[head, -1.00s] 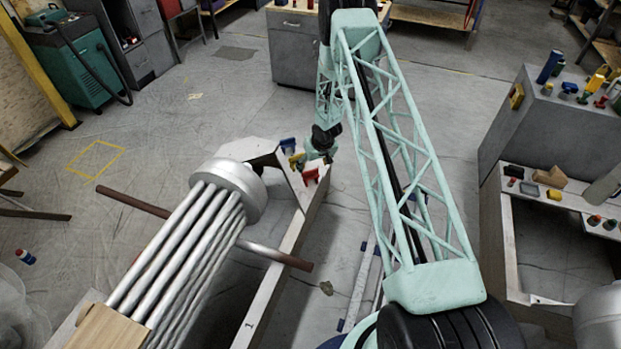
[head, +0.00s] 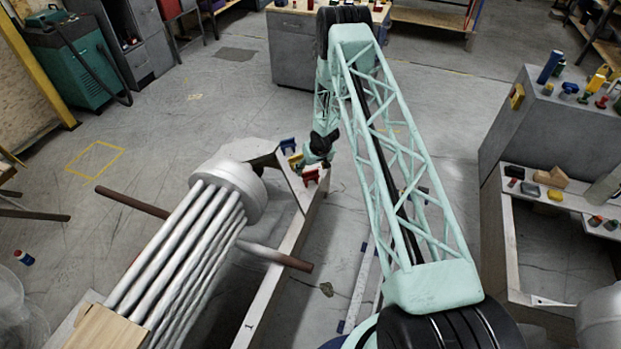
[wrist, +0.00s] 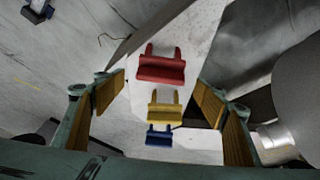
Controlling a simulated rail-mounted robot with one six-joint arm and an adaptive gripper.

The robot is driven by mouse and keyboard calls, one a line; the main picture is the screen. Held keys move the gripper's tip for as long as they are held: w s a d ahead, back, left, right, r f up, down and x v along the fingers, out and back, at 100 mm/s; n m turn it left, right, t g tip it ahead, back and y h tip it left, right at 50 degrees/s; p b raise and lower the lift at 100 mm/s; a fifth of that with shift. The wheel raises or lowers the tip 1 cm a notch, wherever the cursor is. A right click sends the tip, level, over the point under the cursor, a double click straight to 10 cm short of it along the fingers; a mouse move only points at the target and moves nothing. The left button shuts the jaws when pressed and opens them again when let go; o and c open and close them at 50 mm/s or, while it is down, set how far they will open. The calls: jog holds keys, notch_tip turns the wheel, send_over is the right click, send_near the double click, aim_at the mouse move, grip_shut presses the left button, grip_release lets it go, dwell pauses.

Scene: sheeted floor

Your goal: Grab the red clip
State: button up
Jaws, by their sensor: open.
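The red clip (wrist: 162,68) lies on a pale narrow board in the wrist view, farthest up of a row of three clips. The yellow clip (wrist: 165,108) and the blue clip (wrist: 159,136) are below it. My gripper (wrist: 162,84) is open and empty, with one wood-toned finger on each side of the row. The red clip is just beyond the fingertips, between their lines, and not visibly touched. In the head view my gripper (head: 318,154) hangs beside the red clip (head: 311,174), partly covering the clip area.
A bundle of metal tubes with a round end cap (head: 228,187) lies left of the board (head: 275,262). A brown rod (head: 130,201) crosses under it. A grey bench with clips and blocks (head: 540,120) stands at right. A dark blue object (wrist: 38,10) shows at the wrist view's upper left.

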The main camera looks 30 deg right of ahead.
aim_at(311, 172)
jog(key=shift+b+x, duration=0.6)
jog(key=shift+x, duration=1.65)
jog(key=shift+s+f, duration=0.1)
jog(key=shift+s, duration=0.1)
jog(key=c, duration=1)
